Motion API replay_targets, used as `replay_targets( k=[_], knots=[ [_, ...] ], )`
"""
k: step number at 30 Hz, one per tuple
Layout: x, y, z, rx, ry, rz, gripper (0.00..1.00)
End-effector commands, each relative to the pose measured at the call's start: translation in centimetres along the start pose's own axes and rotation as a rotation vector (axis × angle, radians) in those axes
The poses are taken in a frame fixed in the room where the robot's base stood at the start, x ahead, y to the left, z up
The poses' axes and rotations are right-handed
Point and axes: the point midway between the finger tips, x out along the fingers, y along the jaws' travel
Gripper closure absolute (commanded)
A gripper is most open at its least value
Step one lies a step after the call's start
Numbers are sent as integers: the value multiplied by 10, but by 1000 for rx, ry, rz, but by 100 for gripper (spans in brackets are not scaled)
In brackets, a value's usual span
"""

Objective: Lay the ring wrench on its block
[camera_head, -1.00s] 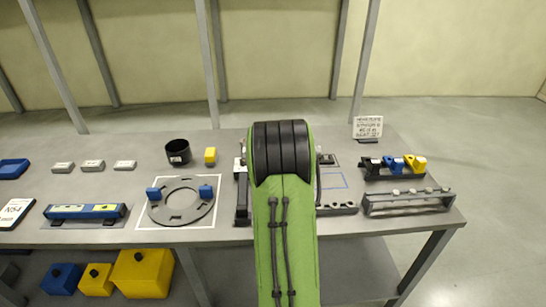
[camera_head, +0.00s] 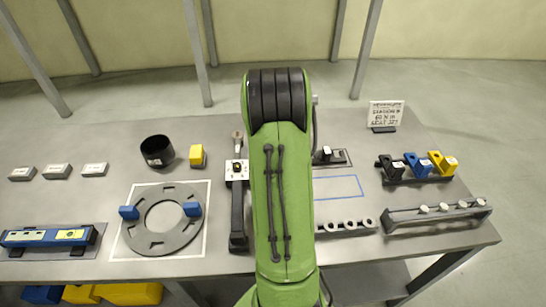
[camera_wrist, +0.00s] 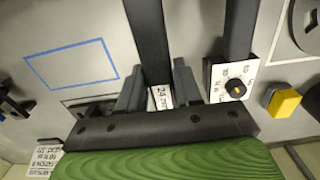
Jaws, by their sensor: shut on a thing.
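In the wrist view my gripper (camera_wrist: 160,88) has its two grey fingers on either side of a long dark bar (camera_wrist: 148,35), which looks like the handle of the ring wrench. My gripper is shut on it. The bar runs out of the top of the wrist view, so its far end is not seen. A white label reading "24" (camera_wrist: 160,96) shows between the fingers. In the head view my green arm hides the gripper and the wrench. I cannot tell for sure which thing is the wrench's block; a dark plate with a small fitting (camera_head: 330,157) lies just right of my arm.
Further left are a grey ring plate (camera_head: 140,236), a black cup (camera_head: 157,151) and a yellow block (camera_head: 198,156). Right are an empty blue outline (camera_head: 338,188) and a holed rack (camera_head: 346,227).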

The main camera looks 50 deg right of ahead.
Motion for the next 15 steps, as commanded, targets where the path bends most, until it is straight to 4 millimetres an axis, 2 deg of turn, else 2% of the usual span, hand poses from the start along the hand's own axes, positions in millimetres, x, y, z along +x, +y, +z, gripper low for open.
replay_targets(
  k=[5,15],
  knots=[
    [6,0,0,0,0,0,100],
    [43,0,0,0,1,-1,100]
  ],
)
